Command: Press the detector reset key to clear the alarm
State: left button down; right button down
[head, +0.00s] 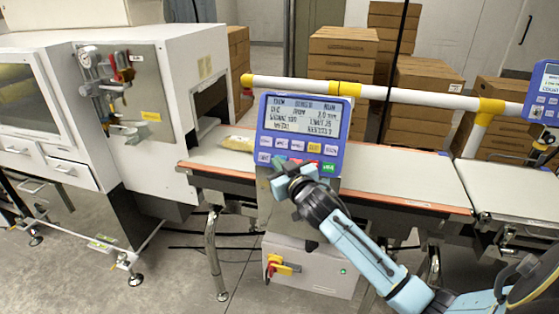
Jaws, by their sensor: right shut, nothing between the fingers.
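The blue control panel (257,128) stands over the middle of the belt, with a lit screen of dark text (302,116). Below the screen are two rows of small keys: pale ones, a yellow key (314,148) and a green key (328,167) at the lower right. A bit of red shows beside the green key. The labels are too small to tell which key is the reset. My right gripper (282,178) is shut and empty, at the panel's lower edge, and covers part of the lower row. I cannot tell whether it touches the panel. My left gripper is out of view.
A tan package (236,144) lies on the belt (400,172) left of the panel. A white and yellow rail (390,92) runs behind the panel. A white machine (150,80) stands at the left, a second blue display (545,90) at the right edge. Cartons (342,50) are stacked behind.

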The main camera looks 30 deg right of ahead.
dwell(0.3)
jog(key=shift+w+d+f, duration=0.2)
jog(key=shift+w+d, duration=0.05)
jog(key=shift+d, duration=0.05)
jog(key=shift+w+d+f, duration=0.15)
jog(key=shift+w+d, duration=0.1)
jog(key=shift+d, duration=0.05)
dwell(0.8)
jog(key=shift+s+a, duration=0.1)
jog(key=shift+s+a+r+p, duration=0.35)
jog(key=shift+s+a+p, duration=0.05)
jog(key=shift+a+p, duration=0.15)
dwell(0.3)
jog(key=shift+s+a+r+p, duration=0.6)
jog(key=shift+s+a+p, duration=0.15)
jog(key=shift+a+p, duration=0.1)
jog(key=shift+s+a+r+p, duration=0.55)
jog(key=shift+s+a+p, duration=0.15)
jog(key=shift+a+p, duration=0.15)
